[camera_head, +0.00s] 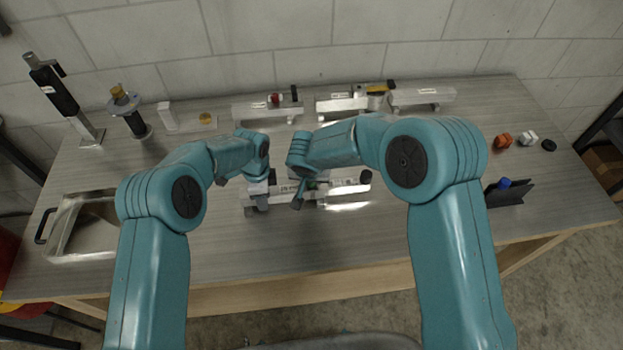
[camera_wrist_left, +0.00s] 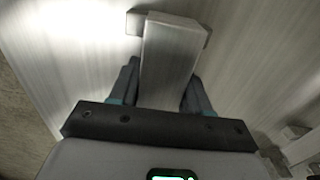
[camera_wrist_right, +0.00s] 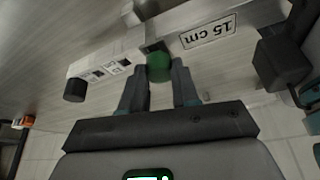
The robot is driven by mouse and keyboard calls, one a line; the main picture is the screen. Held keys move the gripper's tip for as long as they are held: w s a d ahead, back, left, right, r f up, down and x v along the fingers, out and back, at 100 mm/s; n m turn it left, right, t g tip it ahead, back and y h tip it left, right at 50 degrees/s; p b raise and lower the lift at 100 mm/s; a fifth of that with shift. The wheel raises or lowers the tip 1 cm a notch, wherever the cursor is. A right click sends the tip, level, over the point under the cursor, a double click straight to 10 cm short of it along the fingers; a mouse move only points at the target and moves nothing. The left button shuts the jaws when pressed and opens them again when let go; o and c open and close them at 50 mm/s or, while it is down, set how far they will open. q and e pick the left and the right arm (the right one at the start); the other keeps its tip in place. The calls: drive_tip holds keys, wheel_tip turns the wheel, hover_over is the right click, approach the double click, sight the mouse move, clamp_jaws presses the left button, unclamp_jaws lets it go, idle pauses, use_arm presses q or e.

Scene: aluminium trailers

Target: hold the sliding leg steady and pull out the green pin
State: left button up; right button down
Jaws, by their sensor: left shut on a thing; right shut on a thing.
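The sliding leg (camera_wrist_left: 172,60) is a square silver aluminium bar with a wider plate at its far end. My left gripper (camera_wrist_left: 163,78) is shut on it, one finger along each side. In the head view my left gripper (camera_head: 260,195) is at the left end of the leg assembly (camera_head: 340,189). My right gripper (camera_wrist_right: 157,80) is shut on this head. The pin's shaft is hidden. In the head view my right gripper (camera_head: 299,194) partly covers the assembly.
A row of aluminium pieces (camera_head: 418,97) stands along the back of the table. A metal tray (camera_head: 62,235) with a black handle is at the left. Orange (camera_head: 503,140) and white pieces lie at the right, with a dark stand (camera_head: 512,194). The front of the table is clear.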

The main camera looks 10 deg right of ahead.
use_arm(q)
drive_tip(key=o, duration=1.3)
use_arm(e)
wheel_tip(320, 180, up, 9)
drive_tip(key=shift+r, duration=0.15)
use_arm(q)
drive_tip(key=shift+r, duration=0.1)
wheel_tip(320, 180, up, 12)
drive_tip(key=shift+f, duration=0.1)
